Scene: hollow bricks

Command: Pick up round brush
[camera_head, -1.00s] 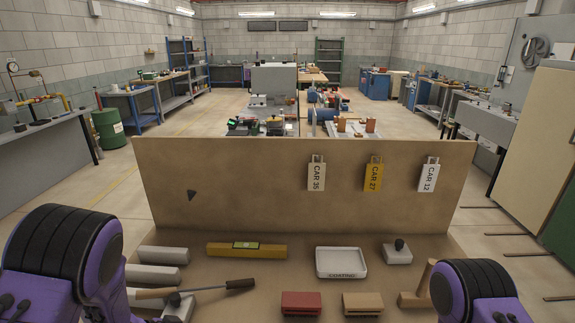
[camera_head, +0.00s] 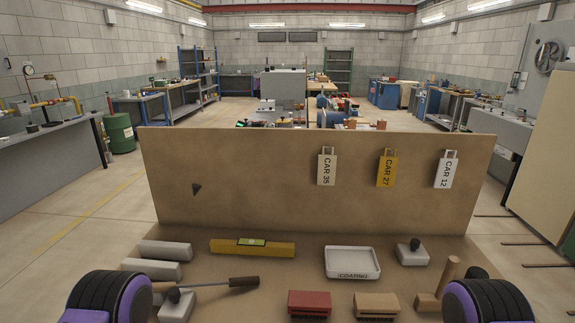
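I cannot pick out a round brush for certain. A long thin tool (camera_head: 215,284) lies on the front left of the brown work table, with a dark handle at its right end; my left arm partly hides its left end. A red block-shaped brush (camera_head: 310,302) and a tan one (camera_head: 376,304) lie at the front middle, both rectangular. A white block with a dark knob (camera_head: 412,255) stands at the right, and a similar one (camera_head: 177,306) is at the front left. Purple and black parts of both my arms show at the bottom corners; neither gripper's fingers are visible.
Grey cylinders (camera_head: 165,250) lie at the left, beside a yellow level (camera_head: 252,248). An upright board (camera_head: 260,180) with hanging tags closes the back. The table's middle is clear.

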